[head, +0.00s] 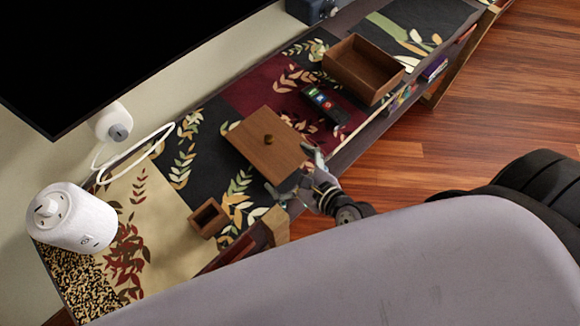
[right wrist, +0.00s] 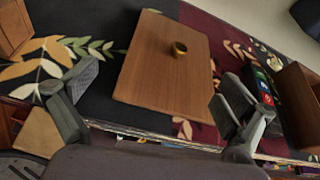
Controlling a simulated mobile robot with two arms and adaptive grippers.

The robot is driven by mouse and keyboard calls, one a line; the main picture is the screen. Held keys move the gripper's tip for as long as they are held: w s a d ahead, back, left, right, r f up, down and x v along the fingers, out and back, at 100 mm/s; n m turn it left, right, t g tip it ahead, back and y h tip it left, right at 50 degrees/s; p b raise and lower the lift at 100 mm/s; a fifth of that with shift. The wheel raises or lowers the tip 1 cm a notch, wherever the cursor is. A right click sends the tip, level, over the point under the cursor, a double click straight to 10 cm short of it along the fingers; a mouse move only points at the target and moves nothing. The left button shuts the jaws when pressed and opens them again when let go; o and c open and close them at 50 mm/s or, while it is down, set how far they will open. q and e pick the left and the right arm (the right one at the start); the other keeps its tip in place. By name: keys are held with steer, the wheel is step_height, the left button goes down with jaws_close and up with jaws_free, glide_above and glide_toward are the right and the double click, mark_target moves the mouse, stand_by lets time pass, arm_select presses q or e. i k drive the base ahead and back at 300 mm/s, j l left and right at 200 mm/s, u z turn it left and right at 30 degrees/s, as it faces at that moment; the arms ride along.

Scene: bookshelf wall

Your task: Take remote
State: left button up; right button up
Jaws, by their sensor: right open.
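A black remote (head: 324,103) with coloured buttons lies on the patterned shelf top, between a wooden lid and an open wooden box. It also shows in the right wrist view (right wrist: 264,86), partly hidden behind a finger of my right gripper. My right gripper (head: 293,172) is open and empty at the shelf's front edge, beside the wooden lid (head: 265,145). In the right wrist view its two fingers (right wrist: 150,98) are spread wide, with the lid (right wrist: 165,75) and its small knob between and beyond them. My left gripper is not in view.
The open wooden box (head: 363,69) stands just right of the remote. A small wooden box (head: 208,218) sits left of the lid. A white round device (head: 75,220) stands at the far left, and a black screen (head: 110,50) hangs above the shelf.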

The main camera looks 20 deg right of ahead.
mark_target(335, 112)
steer(key=z, duration=1)
